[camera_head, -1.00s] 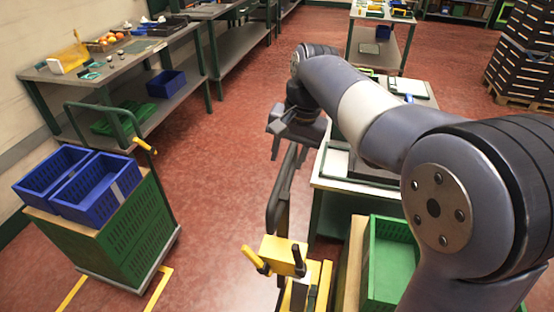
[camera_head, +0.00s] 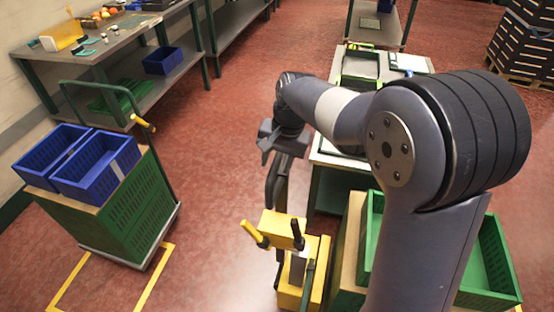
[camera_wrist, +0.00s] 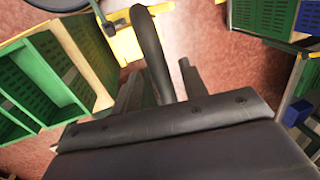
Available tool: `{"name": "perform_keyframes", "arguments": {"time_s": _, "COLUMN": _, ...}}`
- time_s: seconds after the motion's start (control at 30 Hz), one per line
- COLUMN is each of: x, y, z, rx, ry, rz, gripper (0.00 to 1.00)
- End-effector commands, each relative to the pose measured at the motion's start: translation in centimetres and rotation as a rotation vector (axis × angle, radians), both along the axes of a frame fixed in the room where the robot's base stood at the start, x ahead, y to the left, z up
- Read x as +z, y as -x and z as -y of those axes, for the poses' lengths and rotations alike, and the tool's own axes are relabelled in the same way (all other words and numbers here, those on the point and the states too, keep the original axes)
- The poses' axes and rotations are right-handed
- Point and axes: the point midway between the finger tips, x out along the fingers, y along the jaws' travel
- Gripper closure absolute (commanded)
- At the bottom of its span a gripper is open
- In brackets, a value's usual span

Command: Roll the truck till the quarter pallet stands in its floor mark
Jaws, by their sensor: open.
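The quarter pallet cannot be made out; green crates (camera_head: 492,262) and a wooden edge beside the truck are partly behind my arm.
A handled cart (camera_head: 146,222) with green crates and blue bins (camera_head: 100,178) stands at the left, right beside the floor mark. A workbench (camera_head: 132,42) lines the left wall. A low table (camera_head: 335,160) stands beyond my gripper. Red floor between is clear.

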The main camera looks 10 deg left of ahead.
Motion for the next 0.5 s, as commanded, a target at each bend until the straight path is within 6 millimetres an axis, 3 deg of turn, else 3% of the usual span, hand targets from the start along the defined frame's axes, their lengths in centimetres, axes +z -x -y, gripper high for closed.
{"name": "perform_keyframes", "arguments": {"time_s": 0.1, "x": 0.01, "y": 0.01, "z": 0.00, "rx": 0.000, "ry": 0.000, "rz": 0.000, "gripper": 0.59}}
{"name": "perform_keyframes", "arguments": {"time_s": 0.5, "x": 0.04, "y": 0.01, "z": 0.02, "rx": 0.000, "ry": 0.000, "rz": 0.000, "gripper": 0.92}}
